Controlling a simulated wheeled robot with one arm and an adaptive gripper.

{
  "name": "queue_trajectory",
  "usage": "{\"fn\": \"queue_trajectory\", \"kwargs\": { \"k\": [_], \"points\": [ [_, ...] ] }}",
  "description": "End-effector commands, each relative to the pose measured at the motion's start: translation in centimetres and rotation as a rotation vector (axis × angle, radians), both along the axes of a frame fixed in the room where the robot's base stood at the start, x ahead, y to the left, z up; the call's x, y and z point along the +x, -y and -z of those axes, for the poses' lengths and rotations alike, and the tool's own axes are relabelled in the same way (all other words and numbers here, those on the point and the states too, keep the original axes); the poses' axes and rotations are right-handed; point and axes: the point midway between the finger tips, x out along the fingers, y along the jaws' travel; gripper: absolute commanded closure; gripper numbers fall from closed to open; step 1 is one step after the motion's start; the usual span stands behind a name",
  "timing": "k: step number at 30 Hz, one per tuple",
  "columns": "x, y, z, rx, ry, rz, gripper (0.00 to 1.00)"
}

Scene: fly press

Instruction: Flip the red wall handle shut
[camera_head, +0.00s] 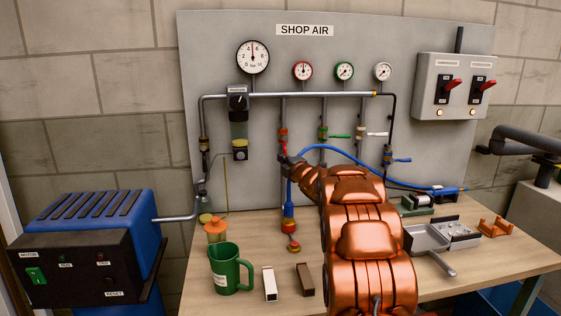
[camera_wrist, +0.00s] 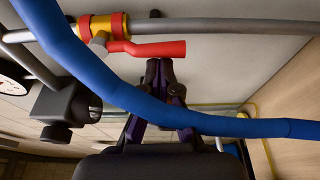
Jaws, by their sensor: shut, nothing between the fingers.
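The red wall handle (camera_head: 284,147) is on a brass valve with a red band on a thin vertical pipe of the grey panel. It points down, roughly along the pipe. In the wrist view the red handle (camera_wrist: 155,48) runs from the brass valve (camera_wrist: 98,27) to the right, beside the pipe. My gripper (camera_head: 284,160) is at the handle's lower end in the head view. In the wrist view my gripper's dark fingertips (camera_wrist: 159,66) are together and empty, right at the handle's free end. I cannot tell whether they touch it.
A blue hose (camera_wrist: 160,110) crosses in front of my fingers; in the head view the hose (camera_head: 338,149) arches right of my gripper. Green (camera_head: 341,136), white (camera_head: 377,134) and blue (camera_head: 402,160) handles sit to the right. A green mug (camera_head: 226,270) stands on the bench below.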

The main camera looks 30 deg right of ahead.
Motion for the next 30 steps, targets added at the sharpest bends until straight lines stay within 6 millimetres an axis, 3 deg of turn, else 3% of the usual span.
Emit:
{"fn": "queue_trajectory", "kwargs": {
  "k": [14, 30],
  "points": [
    [-0.4, 0.9, 0.0, -0.139, -0.054, 0.000, 1.00],
    [-1.6, 3.7, -1.0, -0.598, -0.251, -0.001, 1.00]
  ]
}}
